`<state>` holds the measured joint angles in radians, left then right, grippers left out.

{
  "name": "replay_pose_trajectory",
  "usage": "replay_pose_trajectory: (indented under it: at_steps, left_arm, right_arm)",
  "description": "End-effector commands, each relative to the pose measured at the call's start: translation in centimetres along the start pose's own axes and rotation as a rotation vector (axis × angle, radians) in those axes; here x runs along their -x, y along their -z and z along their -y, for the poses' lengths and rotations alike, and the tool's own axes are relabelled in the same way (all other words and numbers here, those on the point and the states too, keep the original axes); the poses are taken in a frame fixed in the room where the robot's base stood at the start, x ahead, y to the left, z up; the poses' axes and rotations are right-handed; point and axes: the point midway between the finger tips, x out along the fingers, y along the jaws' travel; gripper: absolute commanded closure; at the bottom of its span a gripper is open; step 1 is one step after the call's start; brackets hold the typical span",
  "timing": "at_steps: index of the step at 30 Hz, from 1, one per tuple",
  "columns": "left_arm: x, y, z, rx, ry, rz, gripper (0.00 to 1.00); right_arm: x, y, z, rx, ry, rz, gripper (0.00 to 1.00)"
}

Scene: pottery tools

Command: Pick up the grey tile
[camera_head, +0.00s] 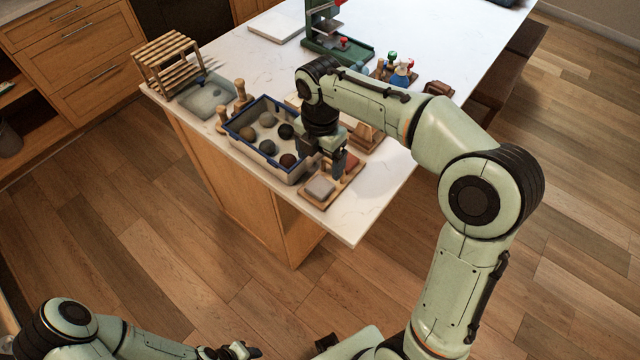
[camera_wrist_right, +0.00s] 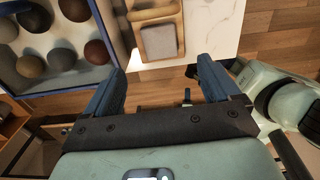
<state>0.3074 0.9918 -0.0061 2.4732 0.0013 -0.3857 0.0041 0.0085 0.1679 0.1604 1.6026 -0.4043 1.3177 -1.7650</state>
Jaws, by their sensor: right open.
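The grey tile (camera_head: 320,187) is a flat light square lying at the near end of a wooden tile board (camera_head: 333,199). In the right wrist view the tile (camera_wrist_right: 160,41) lies in front of the jaws, roughly midway between them. My right gripper (camera_head: 323,166) points down over the board, just behind the tile. In the wrist view its two fingers (camera_wrist_right: 160,68) are wide apart with nothing between them. My left gripper (camera_head: 238,351) is low at the bottom of the head view, away from the table, and too small to judge.
A blue-rimmed crate (camera_head: 243,146) with several clay balls stands left of my right gripper. A reddish tile (camera_head: 351,163) lies behind the grey one. A wooden rack (camera_head: 168,60) and a green press (camera_head: 340,45) stand farther back. The table's front corner is bare.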

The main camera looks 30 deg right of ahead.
Motion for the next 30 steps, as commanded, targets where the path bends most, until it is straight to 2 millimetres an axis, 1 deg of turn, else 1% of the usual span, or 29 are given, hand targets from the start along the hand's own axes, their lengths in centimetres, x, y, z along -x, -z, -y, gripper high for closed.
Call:
replay_pose_trajectory:
  at_steps: [1,3,6,11,19,23,29,30]
  left_arm:
    - [-0.5,-0.3,0.3,0.002,0.001,0.004,0.57]
    - [-0.7,-0.4,0.4,0.002,0.002,0.006,0.57]
    - [-0.8,-0.5,0.5,0.002,0.002,0.007,0.57]
    - [-0.9,-0.5,0.5,0.002,0.002,0.007,0.57]
    - [-1.3,-0.7,0.7,0.003,0.003,0.010,0.57]
    - [-1.4,-0.7,0.8,0.003,0.003,0.010,0.57]
    - [-1.4,-0.7,0.7,0.003,0.003,0.010,0.57]
    - [-1.4,-0.7,0.7,0.003,0.003,0.010,0.57]
  right_arm:
    - [-1.4,0.0,0.1,-0.001,0.005,-0.002,0.11]
    - [-2.5,0.1,0.1,-0.001,0.004,-0.002,0.11]
    - [-3.6,0.1,0.0,-0.001,0.002,-0.002,0.11]
    - [-4.5,0.0,0.0,-0.003,0.000,-0.001,0.11]
    - [-8.4,0.1,0.0,-0.002,0.002,-0.002,0.11]
    - [-9.2,0.1,0.0,-0.002,0.000,-0.001,0.11]
    - [-9.3,0.1,-0.1,-0.003,-0.001,-0.001,0.11]
    - [-9.3,0.1,-0.1,-0.003,-0.001,-0.001,0.17]
